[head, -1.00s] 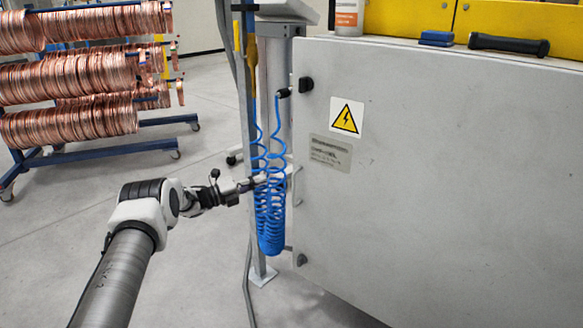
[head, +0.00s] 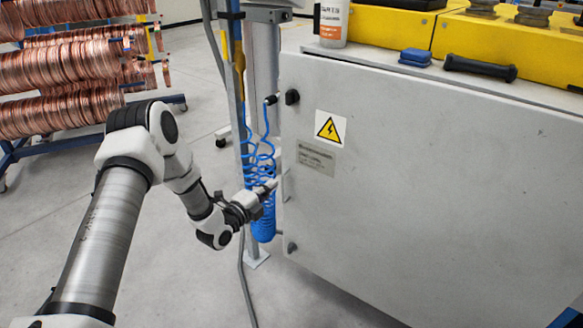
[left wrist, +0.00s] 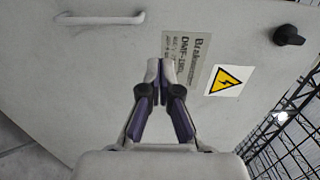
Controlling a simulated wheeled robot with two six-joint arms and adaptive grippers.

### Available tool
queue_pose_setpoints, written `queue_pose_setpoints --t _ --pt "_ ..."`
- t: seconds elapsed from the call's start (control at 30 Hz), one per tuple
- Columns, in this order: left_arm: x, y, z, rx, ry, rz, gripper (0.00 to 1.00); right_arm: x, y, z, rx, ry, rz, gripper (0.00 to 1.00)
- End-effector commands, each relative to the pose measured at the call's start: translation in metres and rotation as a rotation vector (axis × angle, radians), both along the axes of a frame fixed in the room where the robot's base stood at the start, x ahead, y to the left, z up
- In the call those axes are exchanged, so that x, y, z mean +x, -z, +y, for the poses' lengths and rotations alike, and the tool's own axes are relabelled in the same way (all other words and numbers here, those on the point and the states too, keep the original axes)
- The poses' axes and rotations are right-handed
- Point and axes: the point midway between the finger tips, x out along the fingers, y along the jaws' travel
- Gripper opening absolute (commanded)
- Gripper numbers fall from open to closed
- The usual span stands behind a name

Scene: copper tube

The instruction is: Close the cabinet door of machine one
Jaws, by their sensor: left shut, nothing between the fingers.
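The cabinet door (head: 420,190) is a large light-grey panel with a yellow warning sign (head: 330,127), a grey label plate (head: 316,158) and dark knobs at its left edge. It looks nearly flush with the cabinet front; I cannot tell if a gap remains. My left gripper (head: 272,184) is shut and empty near the door's left edge, by the handle (head: 287,184). In the left wrist view the shut fingertips (left wrist: 161,66) point at the door face beside the label plate (left wrist: 190,60), with the handle (left wrist: 98,19) at upper left. Contact is unclear. My right gripper is not visible.
A post with a coiled blue hose (head: 263,215) stands just left of the door. Copper coils (head: 70,85) hang on a rack at left.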

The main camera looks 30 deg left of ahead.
Motion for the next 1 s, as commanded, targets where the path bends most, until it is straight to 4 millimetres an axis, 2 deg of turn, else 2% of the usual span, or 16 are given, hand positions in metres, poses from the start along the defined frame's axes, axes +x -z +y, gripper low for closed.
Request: queue_pose_setpoints --t 0.3,0.5,0.63,1.0 --pt "0.07 0.002 -0.009 0.003 0.002 -0.002 0.0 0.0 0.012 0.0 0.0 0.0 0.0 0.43" --pt "0.099 0.001 -0.012 0.002 0.001 -0.002 0.0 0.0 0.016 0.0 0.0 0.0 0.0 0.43" --pt "0.106 0.001 -0.013 -0.001 0.0 0.0 0.0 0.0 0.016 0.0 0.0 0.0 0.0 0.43" --pt "0.106 0.0 -0.011 -0.001 -0.003 0.0 0.0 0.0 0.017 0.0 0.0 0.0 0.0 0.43"
